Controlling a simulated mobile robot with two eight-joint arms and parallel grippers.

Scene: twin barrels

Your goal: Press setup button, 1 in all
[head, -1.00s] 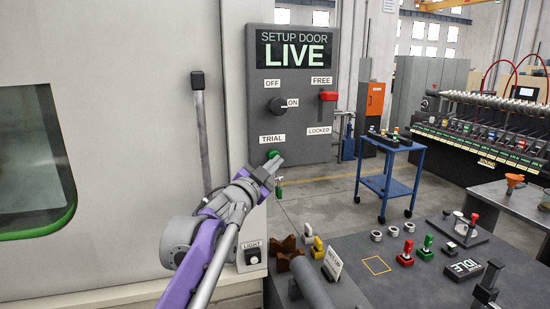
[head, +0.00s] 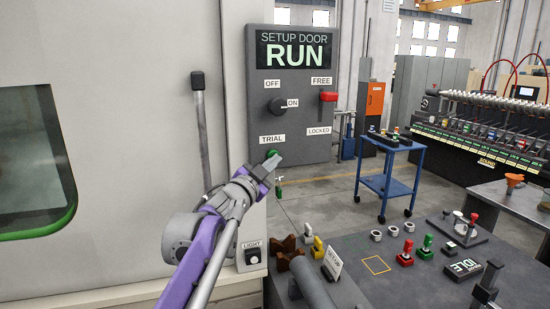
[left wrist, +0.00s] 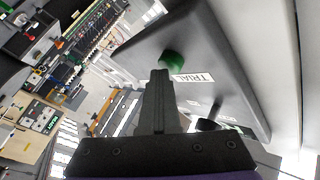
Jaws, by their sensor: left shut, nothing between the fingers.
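The grey control panel (head: 335,146) hangs on the machine wall. Its display (head: 296,51) reads SETUP DOOR RUN. A green button (head: 271,153) sits below the TRIAL label; it also shows in the left wrist view (left wrist: 172,60). My left gripper (head: 272,163) is shut and empty, its tips at the green button. In the left wrist view the fingertips (left wrist: 160,75) lie just below the button; I cannot tell whether they touch it. The black knob (head: 278,106) is near ON. The red lever (head: 328,96) is up by FREE. My right gripper is not in view.
A LIGHT button (head: 252,256) is low on the wall. A vertical handle (head: 202,135) stands left of the panel.

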